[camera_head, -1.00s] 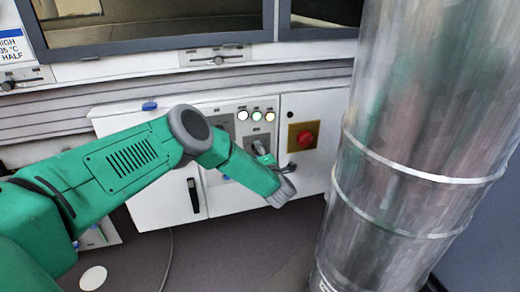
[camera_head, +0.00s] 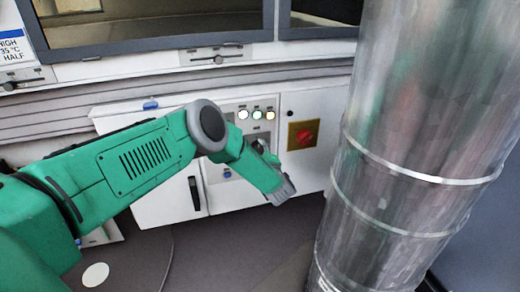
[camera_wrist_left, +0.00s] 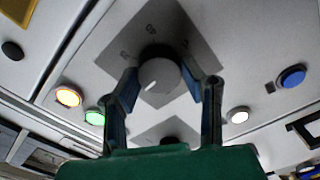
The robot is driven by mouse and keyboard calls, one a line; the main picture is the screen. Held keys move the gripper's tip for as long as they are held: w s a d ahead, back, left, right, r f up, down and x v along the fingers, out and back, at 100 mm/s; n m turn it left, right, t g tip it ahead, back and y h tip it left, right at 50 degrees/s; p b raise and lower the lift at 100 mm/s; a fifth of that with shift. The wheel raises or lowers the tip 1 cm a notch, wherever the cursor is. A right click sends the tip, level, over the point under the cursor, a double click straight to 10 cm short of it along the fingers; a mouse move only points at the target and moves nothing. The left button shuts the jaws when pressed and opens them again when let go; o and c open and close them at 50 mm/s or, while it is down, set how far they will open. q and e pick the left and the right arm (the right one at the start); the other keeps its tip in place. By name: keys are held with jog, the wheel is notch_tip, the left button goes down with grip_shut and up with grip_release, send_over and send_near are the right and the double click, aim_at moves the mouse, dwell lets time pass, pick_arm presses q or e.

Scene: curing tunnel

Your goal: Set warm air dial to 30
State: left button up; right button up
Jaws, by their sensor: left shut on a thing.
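The dial (camera_wrist_left: 158,78) is a round grey knob with a short white pointer line, in the middle of the left wrist view. It sits on a grey diamond-shaped scale plate (camera_wrist_left: 195,35); its printed numbers are blurred and partly hidden. My left gripper (camera_wrist_left: 162,88) is shut on the dial, one finger on each side. The pointer line points to the lower left in that view. In the head view my left gripper (camera_head: 262,147) is at the control panel (camera_head: 232,110), and my own wrist hides the dial. My right gripper is not in view.
A red knob on a yellow plate (camera_head: 303,134) is right of my gripper. A large metal duct (camera_head: 410,150) stands close on the right. A black door handle (camera_head: 194,194) is below my arm.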

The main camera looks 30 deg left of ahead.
pick_arm(q)
jog(key=shift+w+a+r, duration=0.1)
jog(key=shift+a+r, duration=0.1)
jog(key=shift+r, duration=0.1)
jog(key=o, duration=1.2)
jog(key=shift+r, duration=0.1)
jog(key=shift+c, duration=0.2)
jog(key=shift+d+f, duration=0.1)
jog(key=shift+f, duration=0.15)
jog(key=shift+s+d, duration=0.2)
jog(key=v, duration=1.1)
jog(key=shift+s+d+r, duration=0.15)
jog(key=shift+s+d, duration=0.1)
